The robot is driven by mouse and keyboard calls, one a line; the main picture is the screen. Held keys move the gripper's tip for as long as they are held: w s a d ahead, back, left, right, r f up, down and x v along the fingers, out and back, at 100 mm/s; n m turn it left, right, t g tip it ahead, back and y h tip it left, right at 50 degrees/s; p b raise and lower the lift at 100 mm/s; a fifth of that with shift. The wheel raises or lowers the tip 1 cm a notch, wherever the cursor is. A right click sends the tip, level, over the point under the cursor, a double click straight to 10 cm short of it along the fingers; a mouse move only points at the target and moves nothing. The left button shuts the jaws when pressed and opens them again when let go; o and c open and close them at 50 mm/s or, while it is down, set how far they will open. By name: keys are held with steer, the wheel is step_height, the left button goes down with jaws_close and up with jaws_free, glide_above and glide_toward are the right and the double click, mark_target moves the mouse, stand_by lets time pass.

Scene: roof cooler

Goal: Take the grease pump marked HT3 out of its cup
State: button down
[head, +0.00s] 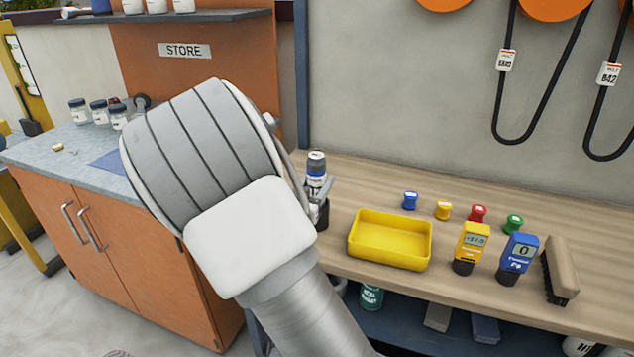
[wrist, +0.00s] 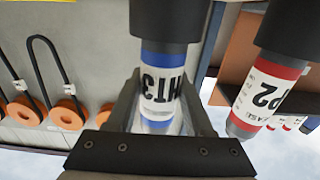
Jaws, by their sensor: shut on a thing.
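The grease pump marked HT3 (wrist: 158,88), a white-labelled cylinder with blue bands, stands between the two fingers of my gripper (wrist: 160,100), which is shut on it. The wrist view is upside down, so the dark cup (wrist: 165,22) around the pump's lower end shows at the top. The pump's lower end is hidden inside that cup. My arm hides most of the gripper there.
A second pump with red bands, marked P2 as far as I can read (wrist: 265,92), stands close beside in another dark cup (wrist: 295,28). In the head view, a yellow tray (head: 390,262) lies just to the right. Small coloured pots, two meters and a brush (head: 560,268) stand further right.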

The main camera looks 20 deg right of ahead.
mark_target(317, 154)
steer(key=shift+r, duration=0.2)
steer(key=shift+r+p, duration=3.4)
steer(key=shift+r, duration=0.75)
steer(key=shift+p+v, duration=0.45)
steer(key=shift+v, duration=2.05)
steer(key=shift+f, duration=0.1)
